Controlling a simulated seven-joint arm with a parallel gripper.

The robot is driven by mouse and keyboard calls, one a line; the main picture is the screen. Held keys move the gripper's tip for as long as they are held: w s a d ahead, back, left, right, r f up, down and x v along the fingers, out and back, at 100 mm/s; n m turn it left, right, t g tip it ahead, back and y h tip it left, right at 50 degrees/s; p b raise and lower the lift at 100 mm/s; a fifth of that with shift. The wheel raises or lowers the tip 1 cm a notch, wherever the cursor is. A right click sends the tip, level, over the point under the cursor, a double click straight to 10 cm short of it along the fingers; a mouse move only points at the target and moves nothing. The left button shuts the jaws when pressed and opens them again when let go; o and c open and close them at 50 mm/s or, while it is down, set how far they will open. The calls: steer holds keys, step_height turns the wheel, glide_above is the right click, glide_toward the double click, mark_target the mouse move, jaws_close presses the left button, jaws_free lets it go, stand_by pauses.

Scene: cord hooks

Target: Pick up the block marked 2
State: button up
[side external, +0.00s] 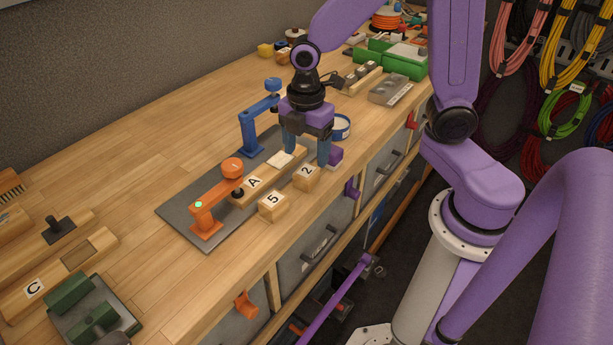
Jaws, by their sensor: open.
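The block marked 2 (306,177) is a small wooden cube with a white label, on the bench near its front edge. My gripper (307,154) points down, open, just above and behind this block; its blue fingers are spread apart. Whether a finger touches the block or the wooden bar behind it, I cannot tell. The block marked 5 (272,204) sits to the left of the block marked 2, nearer the camera. A purple block (334,156) sits just right of the right finger, partly hidden by it.
A wooden bar marked A (254,183) lies on a grey plate (176,211) between an orange clamp (210,205) and a blue clamp (249,128). A blue-rimmed round container (341,126) stands behind the gripper.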

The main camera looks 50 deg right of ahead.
mark_target(307, 170)
steer(key=shift+f, duration=2.8)
steer(key=c, duration=1.1)
